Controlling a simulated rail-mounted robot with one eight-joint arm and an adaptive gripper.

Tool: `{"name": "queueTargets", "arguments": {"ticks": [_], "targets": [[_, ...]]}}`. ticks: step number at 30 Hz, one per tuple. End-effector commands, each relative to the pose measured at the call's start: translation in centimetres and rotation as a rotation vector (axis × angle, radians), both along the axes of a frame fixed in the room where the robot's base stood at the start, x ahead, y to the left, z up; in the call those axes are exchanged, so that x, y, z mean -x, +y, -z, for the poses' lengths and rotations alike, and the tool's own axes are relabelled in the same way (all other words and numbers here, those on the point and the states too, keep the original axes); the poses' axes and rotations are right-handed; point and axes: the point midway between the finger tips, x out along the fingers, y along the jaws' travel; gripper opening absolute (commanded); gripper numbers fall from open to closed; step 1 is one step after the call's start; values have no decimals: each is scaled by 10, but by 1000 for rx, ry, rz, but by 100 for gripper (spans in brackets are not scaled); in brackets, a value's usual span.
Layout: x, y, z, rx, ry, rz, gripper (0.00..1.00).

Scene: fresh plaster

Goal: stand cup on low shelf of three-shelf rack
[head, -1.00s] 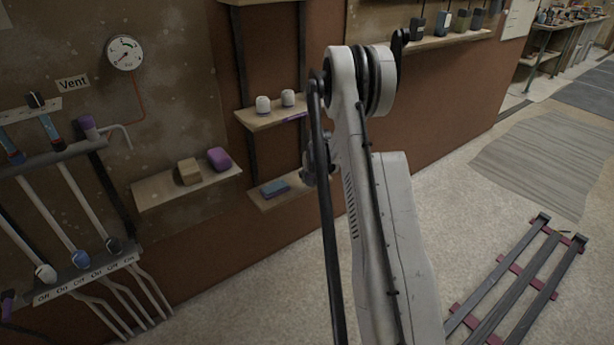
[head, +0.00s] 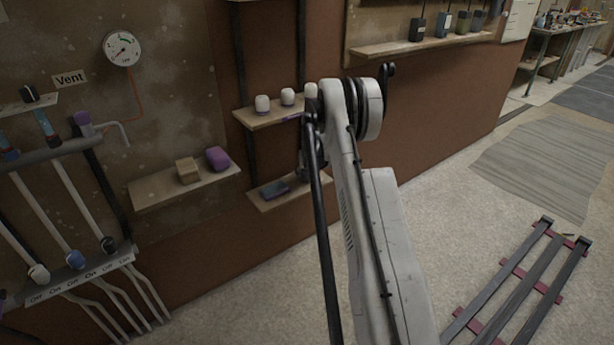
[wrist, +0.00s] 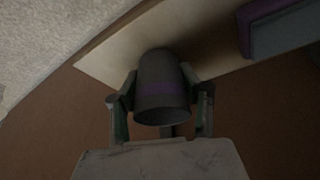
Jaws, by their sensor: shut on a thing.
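A dark grey cup (wrist: 160,73) with a purple band is between the fingers of my gripper (wrist: 161,88) in the wrist view, and the gripper is shut on it. The cup's far end overlaps the pale board of the low shelf (wrist: 110,62); I cannot tell whether they touch. In the head view the low shelf (head: 312,189) of the rack is partly hidden by my arm, and the cup cannot be made out there. The rack's middle shelf (head: 262,121) is above it, and the top shelf is only partly in view.
A blue-grey block (head: 276,188) lies on the low shelf's left part; it also shows in the wrist view (wrist: 285,32). Several white-topped items, including one (head: 262,103), stand on the middle shelf. A wall shelf (head: 150,193) at left holds two blocks.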

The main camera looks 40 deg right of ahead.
Motion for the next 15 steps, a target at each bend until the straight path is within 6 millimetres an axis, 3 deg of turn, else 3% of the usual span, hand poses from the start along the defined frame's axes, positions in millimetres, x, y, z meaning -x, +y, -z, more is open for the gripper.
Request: {"name": "queueTargets", "arguments": {"ticks": [6, 7, 9, 11, 15], "targets": [[0, 0, 4, 0, 0, 0, 19], [0, 0, 3, 0, 0, 0, 43], [0, 0, 3, 0, 0, 0, 52], [0, 0, 3, 0, 0, 0, 58], [0, 0, 3, 0, 0, 0, 58]]}}
